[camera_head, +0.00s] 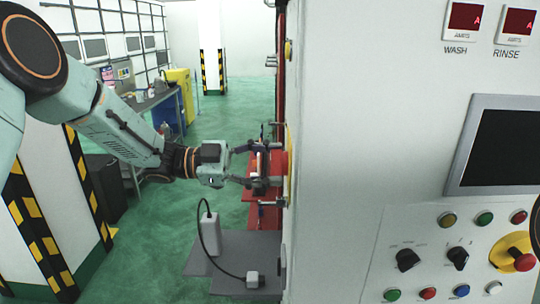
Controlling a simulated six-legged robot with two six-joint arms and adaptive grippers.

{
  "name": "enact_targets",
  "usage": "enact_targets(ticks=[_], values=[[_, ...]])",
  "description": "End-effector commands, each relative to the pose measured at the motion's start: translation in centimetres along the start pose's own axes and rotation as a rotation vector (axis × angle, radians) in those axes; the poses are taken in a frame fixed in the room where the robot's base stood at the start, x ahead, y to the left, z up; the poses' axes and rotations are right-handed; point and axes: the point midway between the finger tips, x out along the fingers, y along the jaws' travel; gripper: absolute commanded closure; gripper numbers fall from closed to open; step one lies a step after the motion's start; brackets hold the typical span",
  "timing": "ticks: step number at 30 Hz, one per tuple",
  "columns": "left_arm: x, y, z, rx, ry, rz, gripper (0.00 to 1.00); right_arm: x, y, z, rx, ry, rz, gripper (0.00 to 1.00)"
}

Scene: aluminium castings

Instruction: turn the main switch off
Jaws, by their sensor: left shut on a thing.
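The main switch (279,163) shows as a red handle with a yellow edge behind it, on the narrow left side of the big white cabinet (360,130). I see it nearly edge-on, so the angle of its handle is hard to read. My left gripper (266,165) reaches in from the left at the height of the switch. Its fingers are around the red handle, one above and one below, and shut on it. The fingers hide part of the handle. My right gripper is not in view.
The cabinet front at right carries a dark screen (498,150), knobs, coloured buttons and a red-and-yellow emergency stop (522,260). A grey plate (235,262) with a white cabled box (202,232) lies below my gripper. Striped posts stand at left. Green floor is open behind.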

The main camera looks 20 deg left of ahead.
Motion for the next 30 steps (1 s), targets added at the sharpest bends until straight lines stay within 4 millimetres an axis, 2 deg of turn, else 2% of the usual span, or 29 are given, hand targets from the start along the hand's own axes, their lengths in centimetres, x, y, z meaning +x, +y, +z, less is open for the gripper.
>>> enact_targets(ticks=[17,18,25,30], values=[[-0.06,-0.04,-0.01,-0.031,0.002,-0.002,0.71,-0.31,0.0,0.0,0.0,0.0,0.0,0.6],[-0.06,-0.05,-0.01,-0.031,0.002,-0.002,0.37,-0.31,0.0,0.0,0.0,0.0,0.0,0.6],[-0.04,-0.05,-0.01,-0.029,0.001,-0.002,0.18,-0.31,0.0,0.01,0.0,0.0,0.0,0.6],[-0.02,-0.05,-0.01,-0.029,0.001,-0.002,0.17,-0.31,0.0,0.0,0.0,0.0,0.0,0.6]])
